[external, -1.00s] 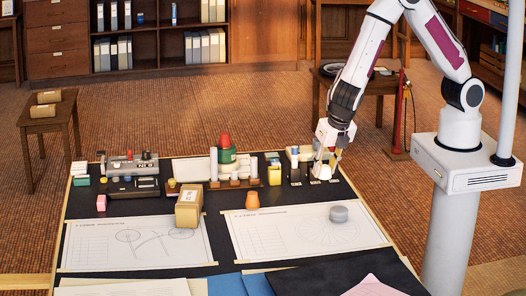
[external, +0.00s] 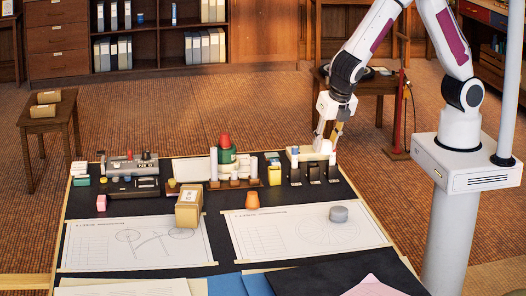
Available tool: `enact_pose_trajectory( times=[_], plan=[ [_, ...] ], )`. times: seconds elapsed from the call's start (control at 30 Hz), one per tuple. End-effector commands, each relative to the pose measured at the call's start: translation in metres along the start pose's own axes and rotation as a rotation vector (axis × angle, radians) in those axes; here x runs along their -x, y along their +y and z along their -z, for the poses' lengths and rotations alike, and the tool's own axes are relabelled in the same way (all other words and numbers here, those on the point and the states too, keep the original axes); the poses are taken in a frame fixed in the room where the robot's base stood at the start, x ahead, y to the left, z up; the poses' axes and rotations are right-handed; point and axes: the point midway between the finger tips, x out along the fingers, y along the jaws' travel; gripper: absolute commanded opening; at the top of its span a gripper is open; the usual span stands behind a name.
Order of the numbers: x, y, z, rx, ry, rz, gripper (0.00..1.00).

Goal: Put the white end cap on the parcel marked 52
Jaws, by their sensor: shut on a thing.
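My gripper (external: 325,150) is at the back right of the drafting board, shut on a small white end cap (external: 323,146). The cap is held above a row of small black stands (external: 314,173), clear of them as far as I can tell. Part of the cap is hidden by the fingers. A brown cardboard parcel (external: 188,209) with a pale label stands on the left drawing sheet. Two more parcels, one behind (external: 47,97) and one in front (external: 42,111), sit on a side table at the left. No number on the parcels is readable.
An orange tapered piece (external: 252,201) and a grey disc (external: 339,214) stand near the right drawing sheet (external: 290,244). A yellow holder (external: 274,175), a red-topped green item (external: 226,152) and white cylinders line the back. The board between parcel and orange piece is clear.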

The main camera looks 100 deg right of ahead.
Motion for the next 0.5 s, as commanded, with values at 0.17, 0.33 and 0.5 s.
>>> enact_pose_trajectory(
  times=[0.17,0.33,0.5],
  plan=[
    [0.019,0.001,-0.008,-0.001,0.0,-0.003,0.06],
    [0.033,0.001,-0.013,-0.001,0.0,-0.003,0.06],
    [0.04,0.0,-0.016,0.001,0.002,0.001,0.06]
  ],
)
